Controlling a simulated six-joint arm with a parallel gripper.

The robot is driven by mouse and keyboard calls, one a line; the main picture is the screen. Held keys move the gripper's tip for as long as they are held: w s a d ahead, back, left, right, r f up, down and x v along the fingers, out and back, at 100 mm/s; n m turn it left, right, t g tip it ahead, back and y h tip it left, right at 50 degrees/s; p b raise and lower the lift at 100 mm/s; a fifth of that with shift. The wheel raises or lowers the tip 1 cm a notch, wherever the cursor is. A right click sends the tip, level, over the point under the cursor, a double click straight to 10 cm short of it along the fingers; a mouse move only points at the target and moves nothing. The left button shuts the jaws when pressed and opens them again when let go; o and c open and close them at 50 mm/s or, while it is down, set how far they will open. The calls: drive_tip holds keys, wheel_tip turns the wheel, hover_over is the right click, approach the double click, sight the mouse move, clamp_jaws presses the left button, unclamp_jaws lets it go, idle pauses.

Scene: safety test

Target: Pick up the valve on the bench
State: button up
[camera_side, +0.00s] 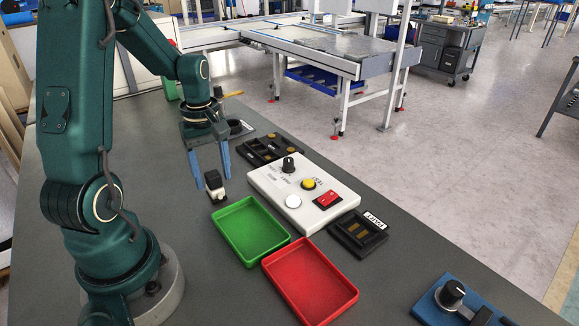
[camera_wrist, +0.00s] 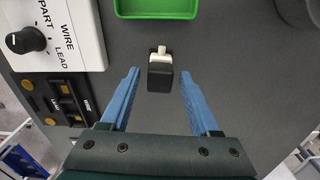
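A small black and cream-white part (camera_side: 213,186), which I take as the valve, sits on the grey bench (camera_side: 130,185) just left of the white control box. In the wrist view the valve (camera_wrist: 160,77) shows its black block toward me and its cream end away from me. My gripper (camera_side: 214,180) is open, pointing down over the valve. In the wrist view my gripper's blue fingertips (camera_wrist: 160,72) appear on either side of the valve, with gaps on both sides. Nothing is held. The exact height of the fingertips above the bench is unclear.
A green tray (camera_side: 226,237) and a red tray (camera_side: 345,291) lie in front of the valve. The white control box (camera_side: 262,183) has a knob and buttons. Dark fixtures (camera_side: 383,236) flank it. A blue fixture (camera_side: 425,304) with a black knob stands at lower right.

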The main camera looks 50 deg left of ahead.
sight(212, 173)
clamp_jaws()
drive_tip(key=shift+r, duration=3.25)
